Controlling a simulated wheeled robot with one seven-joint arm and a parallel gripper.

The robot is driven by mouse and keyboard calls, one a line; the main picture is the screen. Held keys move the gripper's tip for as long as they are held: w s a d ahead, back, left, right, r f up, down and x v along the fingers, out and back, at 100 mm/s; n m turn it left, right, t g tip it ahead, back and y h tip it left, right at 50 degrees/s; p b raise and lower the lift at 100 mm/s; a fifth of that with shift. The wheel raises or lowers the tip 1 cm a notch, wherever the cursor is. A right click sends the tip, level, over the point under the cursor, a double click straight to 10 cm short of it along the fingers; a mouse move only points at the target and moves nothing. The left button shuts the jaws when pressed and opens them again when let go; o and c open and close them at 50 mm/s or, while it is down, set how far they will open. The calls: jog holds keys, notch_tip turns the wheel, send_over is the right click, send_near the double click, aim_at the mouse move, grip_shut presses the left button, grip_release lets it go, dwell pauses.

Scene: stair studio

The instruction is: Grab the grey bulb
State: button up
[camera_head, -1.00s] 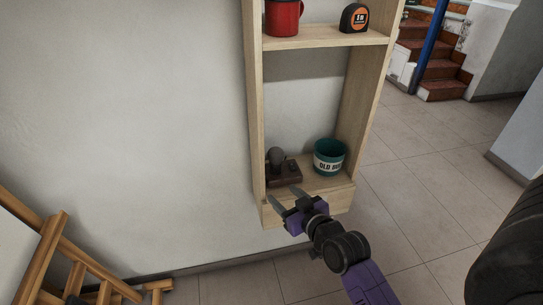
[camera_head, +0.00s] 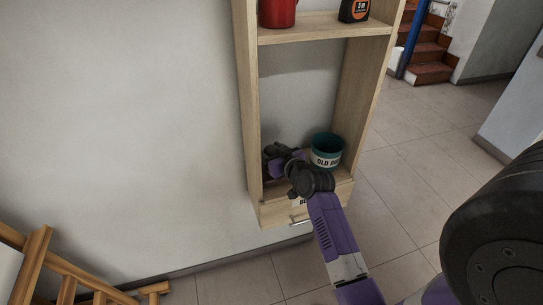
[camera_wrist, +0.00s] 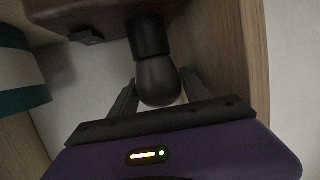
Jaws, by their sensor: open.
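The grey bulb (camera_wrist: 158,80) shows in the wrist view, with its rounded end toward my gripper and its dark neck against a brown base (camera_wrist: 95,12). My gripper (camera_wrist: 155,98) is open, with one finger on each side of the bulb's rounded end. I cannot tell whether either finger touches it. In the head view my gripper (camera_head: 280,158) reaches into the lower shelf compartment, and my arm hides the bulb and most of its base.
A teal pot (camera_head: 326,150) with a white label stands on the same shelf, close to the right of my gripper. The wooden shelf unit's side walls (camera_head: 247,110) flank the compartment. A red mug (camera_head: 277,12) and a tape measure (camera_head: 354,10) stand on the shelf above.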

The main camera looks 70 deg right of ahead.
jog(key=shift+x, duration=0.9)
jog(key=c, duration=1)
